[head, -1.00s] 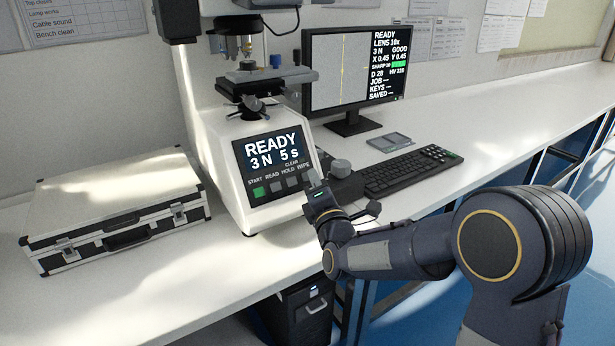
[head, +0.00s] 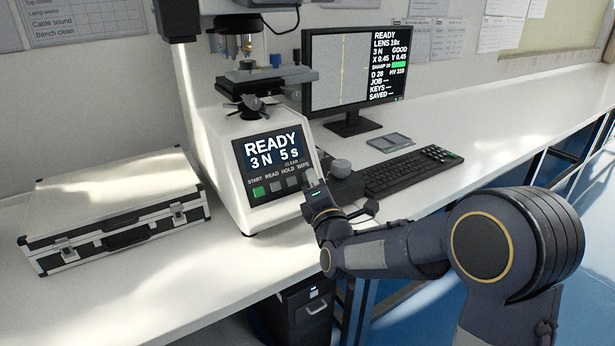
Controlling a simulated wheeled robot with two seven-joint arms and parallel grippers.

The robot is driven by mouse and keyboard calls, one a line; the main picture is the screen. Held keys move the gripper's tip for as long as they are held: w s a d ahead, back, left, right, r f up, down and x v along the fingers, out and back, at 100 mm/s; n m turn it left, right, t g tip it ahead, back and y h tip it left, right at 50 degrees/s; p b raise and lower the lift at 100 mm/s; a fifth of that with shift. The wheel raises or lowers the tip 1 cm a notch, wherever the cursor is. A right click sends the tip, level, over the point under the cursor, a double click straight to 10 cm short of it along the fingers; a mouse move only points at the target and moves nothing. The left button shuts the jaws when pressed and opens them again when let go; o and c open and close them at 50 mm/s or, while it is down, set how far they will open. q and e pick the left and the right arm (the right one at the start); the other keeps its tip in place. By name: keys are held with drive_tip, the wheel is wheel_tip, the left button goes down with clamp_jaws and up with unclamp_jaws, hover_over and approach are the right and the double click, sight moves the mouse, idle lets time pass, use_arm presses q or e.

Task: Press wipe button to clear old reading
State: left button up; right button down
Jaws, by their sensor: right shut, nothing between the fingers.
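The hardness tester (head: 212,140) stands on the bench, its screen (head: 273,148) reading READY, 3 N, 5 s. Below the screen is a row of buttons labelled START, READ, HOLD and WIPE, with CLEAR printed above. The START button (head: 259,192) is green; the READ button (head: 276,187) is grey. The WIPE button is hidden behind my right gripper (head: 311,178), which is shut and empty with its tips at the right end of the row. I cannot tell whether the tips touch the button. My left gripper is out of view.
A keyboard (head: 412,170) and a small grey tray (head: 390,140) lie right of the tester. A silver case (head: 115,205) sits at left. Bare bench lies in front of the case.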

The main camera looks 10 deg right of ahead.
drive_tip(key=shift+w+a+f, duration=0.1)
drive_tip(key=shift+w+f, duration=0.05)
drive_tip(key=shift+w, duration=0.1)
idle(0.6)
drive_tip(key=shift+s+d+r, duration=0.2)
drive_tip(key=shift+s+r, duration=0.2)
drive_tip(key=shift+s, duration=0.25)
drive_tip(key=s, duration=0.1)
drive_tip(key=s+d+r+p, duration=0.1)
drive_tip(key=s+r, duration=0.1)
drive_tip(key=s, duration=0.1)
drive_tip(key=shift+d+r+p, duration=0.25)
drive_tip(key=shift+p, duration=0.05)
idle(0.4)
